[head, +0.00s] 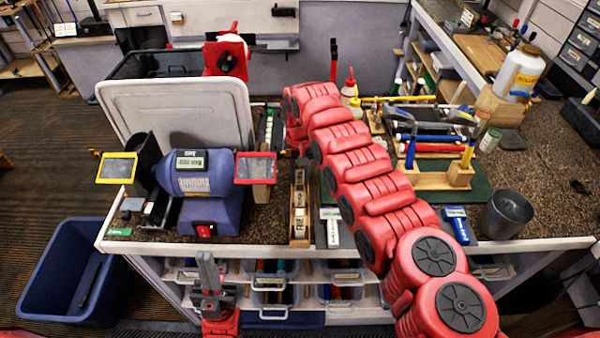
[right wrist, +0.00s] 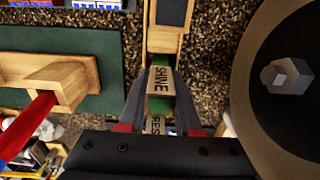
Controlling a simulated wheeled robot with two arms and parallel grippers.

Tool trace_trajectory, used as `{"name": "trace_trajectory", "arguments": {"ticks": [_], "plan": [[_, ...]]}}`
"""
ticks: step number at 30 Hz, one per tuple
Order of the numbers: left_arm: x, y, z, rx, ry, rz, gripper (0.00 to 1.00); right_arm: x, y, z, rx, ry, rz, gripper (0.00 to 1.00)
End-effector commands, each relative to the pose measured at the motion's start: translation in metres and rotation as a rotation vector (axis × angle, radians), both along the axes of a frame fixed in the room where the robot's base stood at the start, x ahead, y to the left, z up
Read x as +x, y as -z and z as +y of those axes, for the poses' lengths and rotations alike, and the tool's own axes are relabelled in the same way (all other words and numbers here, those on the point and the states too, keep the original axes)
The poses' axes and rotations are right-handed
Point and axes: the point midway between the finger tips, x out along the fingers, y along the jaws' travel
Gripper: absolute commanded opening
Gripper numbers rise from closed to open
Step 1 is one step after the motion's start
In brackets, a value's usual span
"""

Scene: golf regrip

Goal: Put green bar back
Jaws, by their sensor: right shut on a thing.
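In the right wrist view a green bar (right wrist: 163,106) with a "SHINE" label sits between the fingers of my right gripper (right wrist: 160,92), which is shut on it. The bar is in line with a narrow wooden holder (right wrist: 163,41); I cannot tell whether it rests in it or is just above. A second label, partly hidden, shows below it between the fingers. In the head view the wooden holder (head: 299,233) stands right of the grinder, and my right gripper is mostly hidden by its wrist. My left gripper (head: 207,268) points up before the bench; its finger gap is unclear.
A blue grinder (head: 195,178) stands left of the holder; its wheel (right wrist: 250,90) is close by on the right in the wrist view. A wooden stand (right wrist: 65,82) on a green mat (right wrist: 100,40) lies on the other side. A metal cup (head: 505,215) is at the right.

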Motion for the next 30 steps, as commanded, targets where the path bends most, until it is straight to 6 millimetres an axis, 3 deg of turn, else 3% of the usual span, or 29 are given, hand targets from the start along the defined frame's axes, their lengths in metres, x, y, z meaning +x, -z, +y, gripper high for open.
{"name": "trace_trajectory", "arguments": {"ticks": [1, 6, 17, 20, 24, 30], "plan": [[0.0, 0.0, 0.0, 0.0, 0.0, 0.0, 0.0, 0.0, 0.0, 0.0, 0.0, 0.0, 0.0, 0.34], [0.0, 0.0, 0.0, 0.0, 0.0, 0.0, 0.0, 0.0, 0.0, 0.0, 0.0, 0.0, 0.001, 0.62], [0.0, 0.004, 0.0, 0.0, 0.0, 0.0, 0.0, 0.0, -0.004, 0.0, 0.001, 0.001, 0.0, 0.62], [0.0, 0.011, 0.0, 0.0, 0.0, 0.0, 0.0, 0.001, -0.015, -0.001, 0.001, 0.001, 0.0, 0.62], [0.0, 0.029, 0.0, 0.0, 0.0, 0.0, 0.0, 0.001, -0.045, 0.0, 0.0, 0.001, -0.004, 0.62], [0.0, 0.033, 0.0, 0.0, 0.0, 0.0, 0.0, 0.0, -0.085, 0.002, 0.001, -0.001, -0.001, 0.62]]}}
